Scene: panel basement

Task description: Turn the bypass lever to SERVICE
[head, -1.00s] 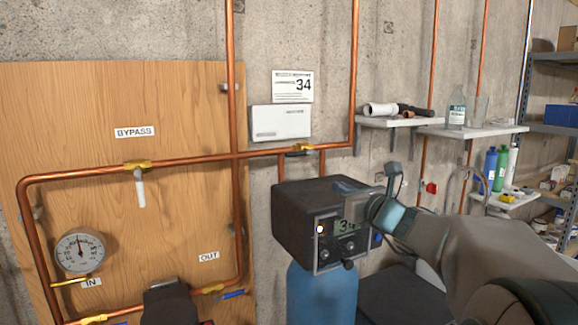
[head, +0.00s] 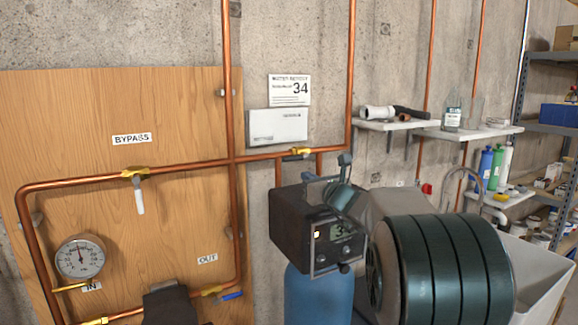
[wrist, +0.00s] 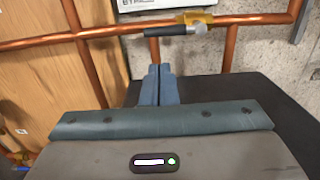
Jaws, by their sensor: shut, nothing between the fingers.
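A valve lever with a white handle (head: 140,200) hangs down, slightly tilted, from a yellow valve (head: 135,173) under the BYPASS label (head: 132,139). Another yellow valve (head: 302,151) sits on the same pipe to the right, above the control head. In the wrist view its dark handle (wrist: 172,31) lies along the pipe, pointing left. My gripper (head: 307,178) is over the control head, below that right valve. In the wrist view my gripper (wrist: 160,70) has its fingers together and empty, apart from the dark handle. No SERVICE marking is readable.
Copper pipes (head: 230,110) cross the wooden panel (head: 70,120). The black control head (head: 295,222) stands on a blue tank (head: 310,295) close under my gripper. A gauge (head: 80,258) is at lower left. Wall shelves (head: 470,132) hold bottles at right.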

